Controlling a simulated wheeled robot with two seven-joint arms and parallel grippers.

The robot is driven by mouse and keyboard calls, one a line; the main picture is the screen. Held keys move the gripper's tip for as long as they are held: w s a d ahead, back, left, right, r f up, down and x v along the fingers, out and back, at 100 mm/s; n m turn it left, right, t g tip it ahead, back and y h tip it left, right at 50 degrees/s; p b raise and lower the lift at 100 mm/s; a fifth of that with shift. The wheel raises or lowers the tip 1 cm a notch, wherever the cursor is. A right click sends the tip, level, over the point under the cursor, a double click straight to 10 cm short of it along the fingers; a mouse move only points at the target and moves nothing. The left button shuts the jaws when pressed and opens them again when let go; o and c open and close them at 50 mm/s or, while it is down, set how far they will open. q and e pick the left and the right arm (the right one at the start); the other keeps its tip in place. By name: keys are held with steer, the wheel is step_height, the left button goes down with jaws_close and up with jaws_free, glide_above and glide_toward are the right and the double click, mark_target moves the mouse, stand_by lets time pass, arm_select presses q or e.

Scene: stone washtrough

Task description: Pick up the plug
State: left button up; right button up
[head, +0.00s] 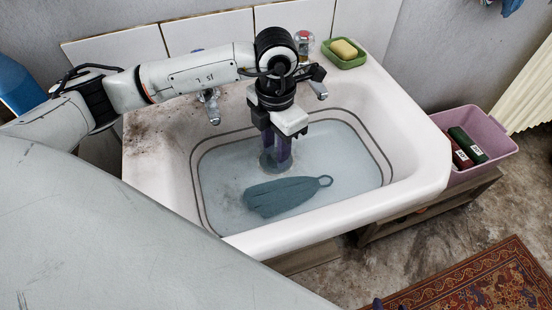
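My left gripper (276,160) points straight down into the white sink (160,185), and its fingertips dip into the cloudy water (225,170). A dark round shape (266,163), possibly the plug, shows dimly at the fingertips under the water. The fingers partly cover it, and I cannot tell whether they grip it. The gap between the fingers is not clear. My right gripper is not in view.
A blue-grey flipper-shaped thing (285,195) with a loop lies in the water just in front of my gripper. Taps (210,105) stand behind the basin. A green dish with yellow soap (344,50) sits at the back right corner. A pink tub (485,140) stands right.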

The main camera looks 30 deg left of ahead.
arm_select(q)
jaws_close()
steer(key=shift+r, duration=0.1)
